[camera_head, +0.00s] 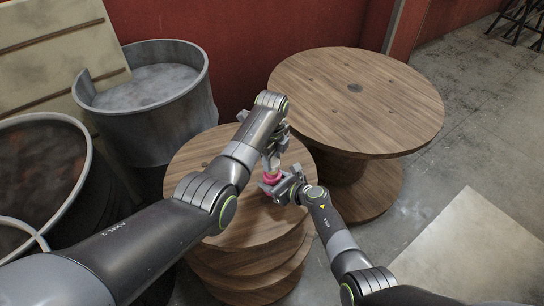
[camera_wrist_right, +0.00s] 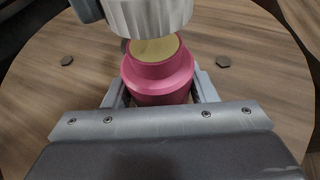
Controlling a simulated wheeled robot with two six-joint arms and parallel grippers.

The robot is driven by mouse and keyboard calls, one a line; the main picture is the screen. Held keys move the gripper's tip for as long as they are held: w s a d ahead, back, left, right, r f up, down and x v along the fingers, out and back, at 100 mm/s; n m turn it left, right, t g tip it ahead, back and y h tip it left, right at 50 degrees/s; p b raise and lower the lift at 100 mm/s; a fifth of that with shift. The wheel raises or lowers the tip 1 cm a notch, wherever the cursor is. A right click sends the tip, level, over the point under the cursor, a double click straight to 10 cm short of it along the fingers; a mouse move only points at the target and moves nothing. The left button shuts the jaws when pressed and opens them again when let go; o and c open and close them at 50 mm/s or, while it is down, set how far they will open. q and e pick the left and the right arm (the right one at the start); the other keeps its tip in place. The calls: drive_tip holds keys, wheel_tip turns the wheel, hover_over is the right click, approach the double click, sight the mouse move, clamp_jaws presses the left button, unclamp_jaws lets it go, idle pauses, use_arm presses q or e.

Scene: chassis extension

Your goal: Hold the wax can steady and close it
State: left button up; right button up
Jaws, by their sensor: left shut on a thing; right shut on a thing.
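The pink wax can (camera_wrist_right: 158,78) stands upright in the right wrist view, its top open and pale yellow wax showing inside. It also shows small and partly hidden on the front wooden spool in the head view (camera_head: 270,180). My right gripper (camera_head: 277,186) is shut around the can's sides, with a finger on each side. A silver ridged lid (camera_wrist_right: 150,17) is over the can's far rim, slightly off-centre and cut off by the picture's top edge. My left gripper (camera_head: 271,161) is shut on the lid from above. Whether lid and rim touch, I cannot tell.
The can is over the round top of the front wooden spool (camera_head: 240,228). A larger wooden spool (camera_head: 335,100) stands behind right. Grey metal drums (camera_head: 150,110) stand at the left, near a red wall. The concrete floor at right is open.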

sight(271, 178)
use_arm(q)
drive_tip(key=shift+f, duration=0.2)
idle(0.4)
drive_tip(key=shift+f, duration=0.85)
drive_tip(key=shift+f, duration=0.55)
drive_tip(key=m, duration=1.3)
drive_tip(key=o, duration=0.9)
